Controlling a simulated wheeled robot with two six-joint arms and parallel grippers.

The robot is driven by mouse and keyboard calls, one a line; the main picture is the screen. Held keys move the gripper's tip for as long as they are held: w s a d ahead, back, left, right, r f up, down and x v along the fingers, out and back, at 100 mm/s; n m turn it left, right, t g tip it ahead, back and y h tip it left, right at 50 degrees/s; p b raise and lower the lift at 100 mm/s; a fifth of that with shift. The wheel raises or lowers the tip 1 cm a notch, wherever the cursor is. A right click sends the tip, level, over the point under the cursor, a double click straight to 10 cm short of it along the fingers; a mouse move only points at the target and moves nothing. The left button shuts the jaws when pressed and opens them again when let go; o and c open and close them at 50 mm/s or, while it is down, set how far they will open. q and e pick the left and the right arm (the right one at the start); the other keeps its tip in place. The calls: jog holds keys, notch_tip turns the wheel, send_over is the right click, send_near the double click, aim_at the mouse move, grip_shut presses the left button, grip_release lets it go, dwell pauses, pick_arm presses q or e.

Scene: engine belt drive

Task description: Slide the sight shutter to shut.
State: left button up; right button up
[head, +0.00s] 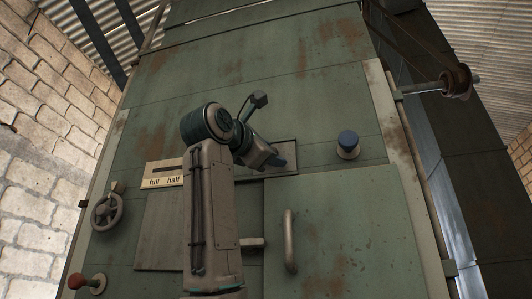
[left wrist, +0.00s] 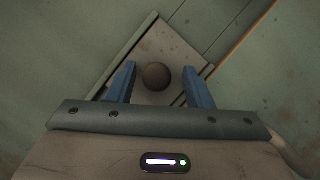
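The sight shutter (left wrist: 152,52) shows in the left wrist view as a pale plate set at a slant between rails, with a round dark knob (left wrist: 156,76) on it. My left gripper (left wrist: 159,84) is open, with its blue fingers on either side of the knob and a gap visible at each side. In the head view my left gripper (head: 279,161) is at the shutter's pale plate (head: 286,149), on the green machine front. The knob is hidden there behind my gripper and arm. My right gripper is not in view.
A blue button (head: 348,144) is right of the shutter. Below is a door with a vertical handle (head: 290,240) and a latch (head: 252,243). At the left are a "full / half" label plate (head: 163,182), a handwheel (head: 107,210) and a red-knobbed lever (head: 78,281).

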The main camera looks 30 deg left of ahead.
pick_arm(q)
jog(key=d+b+v, duration=0.1)
jog(key=b+v, duration=0.5)
jog(key=v, duration=0.4)
jog(key=shift+s+a, duration=0.4)
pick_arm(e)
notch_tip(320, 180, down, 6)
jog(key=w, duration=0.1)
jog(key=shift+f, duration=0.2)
pick_arm(q)
jog(key=shift+b, duration=0.3)
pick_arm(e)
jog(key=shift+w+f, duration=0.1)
